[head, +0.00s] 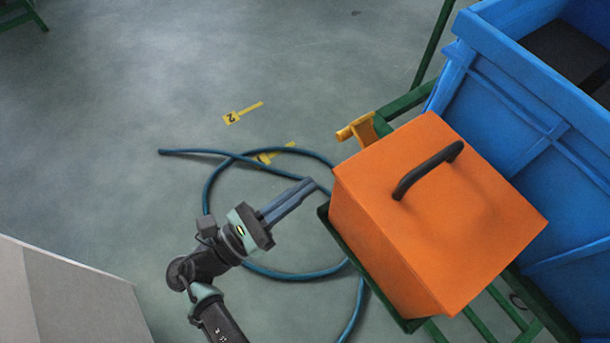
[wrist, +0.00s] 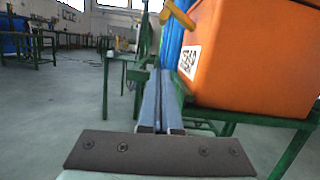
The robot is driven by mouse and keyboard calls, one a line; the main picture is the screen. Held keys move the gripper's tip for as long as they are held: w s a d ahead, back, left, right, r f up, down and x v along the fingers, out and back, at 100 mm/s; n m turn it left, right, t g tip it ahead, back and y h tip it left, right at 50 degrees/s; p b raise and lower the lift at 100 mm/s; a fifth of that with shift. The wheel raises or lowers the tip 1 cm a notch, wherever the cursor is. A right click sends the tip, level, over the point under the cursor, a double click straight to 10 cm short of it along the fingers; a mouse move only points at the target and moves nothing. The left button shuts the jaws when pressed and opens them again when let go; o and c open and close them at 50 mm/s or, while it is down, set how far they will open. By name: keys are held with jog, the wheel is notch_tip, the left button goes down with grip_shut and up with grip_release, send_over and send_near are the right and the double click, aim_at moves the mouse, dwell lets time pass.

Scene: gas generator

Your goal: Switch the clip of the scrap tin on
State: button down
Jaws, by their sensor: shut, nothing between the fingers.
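The scrap tin appears to be the orange box (head: 455,215) with a dark handle on top. A yellow lever-like part (head: 357,129), which looks like the clip, sticks out at the box's far left corner. It also shows in the wrist view (wrist: 178,15), above the fingers. My gripper (head: 309,184) is shut and empty, just left of the box, apart from the lever. Its fingers (wrist: 160,76) point forward beside the box.
A large blue bin (head: 540,120) stands right behind the box. A blue hose (head: 207,190) lies looped on the floor under my gripper, with yellow tags (head: 232,117) nearby. A pale block (head: 70,295) is at lower left.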

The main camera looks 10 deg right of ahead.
aim_at(368, 139)
jog(key=w+d+r, duration=0.3)
jog(key=d+r, duration=0.3)
jog(key=d, duration=0.1)
jog(key=shift+d+m, duration=0.15)
jog(key=shift+m, duration=0.15)
dwell(0.3)
jog(key=shift+w+r+m, duration=0.1)
jog(key=shift+m, duration=0.2)
